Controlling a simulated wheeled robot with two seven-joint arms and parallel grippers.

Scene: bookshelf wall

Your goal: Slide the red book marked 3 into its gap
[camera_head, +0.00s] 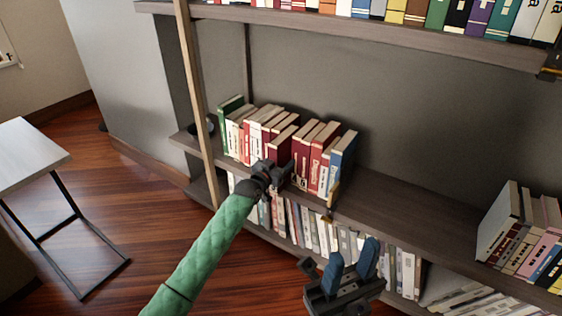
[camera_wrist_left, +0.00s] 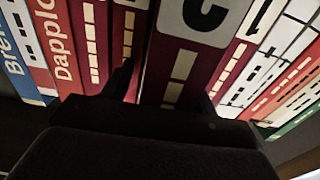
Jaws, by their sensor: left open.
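The dark red book marked 3 (camera_wrist_left: 170,65) shows in the left wrist view, its white label partly cut off by the top edge. It stands between other red books and looks nearer to the camera than they do. My left gripper (camera_head: 277,178) is at the front of the middle shelf's book row, before a dark red book (camera_head: 283,146). In the wrist view its open fingers (camera_wrist_left: 165,92) are on either side of the marked book's spine. Whether they touch it, and how deep the book sits, I cannot tell. My right gripper (camera_head: 354,258) is open and empty, low in front of the shelves.
The lower shelf holds many books. A small table (camera_head: 30,155) stands at left.

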